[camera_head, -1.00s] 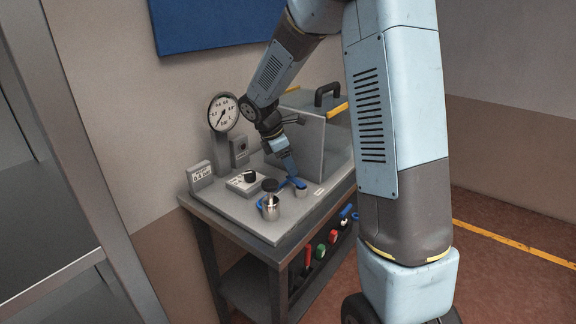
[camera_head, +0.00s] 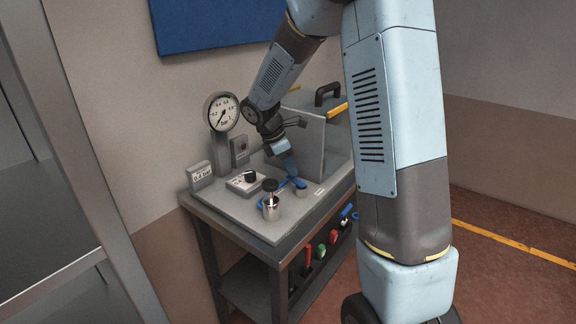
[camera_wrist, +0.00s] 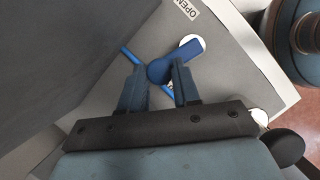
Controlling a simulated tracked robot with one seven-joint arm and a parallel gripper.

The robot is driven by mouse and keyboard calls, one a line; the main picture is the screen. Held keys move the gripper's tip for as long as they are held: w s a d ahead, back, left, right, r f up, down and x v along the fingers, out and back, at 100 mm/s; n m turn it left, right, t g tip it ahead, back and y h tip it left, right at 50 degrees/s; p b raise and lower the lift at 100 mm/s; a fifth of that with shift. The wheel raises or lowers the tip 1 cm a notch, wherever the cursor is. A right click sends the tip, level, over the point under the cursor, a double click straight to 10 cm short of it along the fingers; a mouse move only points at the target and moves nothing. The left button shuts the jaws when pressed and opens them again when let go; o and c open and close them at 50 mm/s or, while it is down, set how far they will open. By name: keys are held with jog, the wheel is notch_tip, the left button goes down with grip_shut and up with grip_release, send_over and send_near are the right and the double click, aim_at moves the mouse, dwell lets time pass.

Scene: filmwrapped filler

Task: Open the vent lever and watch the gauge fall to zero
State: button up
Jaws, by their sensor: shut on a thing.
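My gripper (camera_wrist: 158,82) is shut on the lever's rounded end, one finger on each side. In the head view my gripper (camera_head: 292,176) reaches down to the blue lever (camera_head: 299,184) at the bench's front right, and its fingers partly hide it. The round gauge (camera_head: 223,112) stands on a post at the back left. Its needle points down-left; the exact reading is too small to tell.

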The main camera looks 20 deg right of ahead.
jog(key=m, duration=0.1)
jog(key=d+m+g, duration=0.1)
jog(key=shift+w+d+m, duration=0.1)
jog(key=shift+w+m, duration=0.15)
jog(key=shift+m, duration=0.05)
jog(key=shift+d+m+g, duration=0.4)
jog(key=shift+m, duration=0.6)
jog(key=o, duration=1)
jog(key=shift+w+r, duration=0.1)
jog(key=shift+r, duration=0.05)
jog(key=v, duration=1.3)
jog(key=shift+r, duration=0.25)
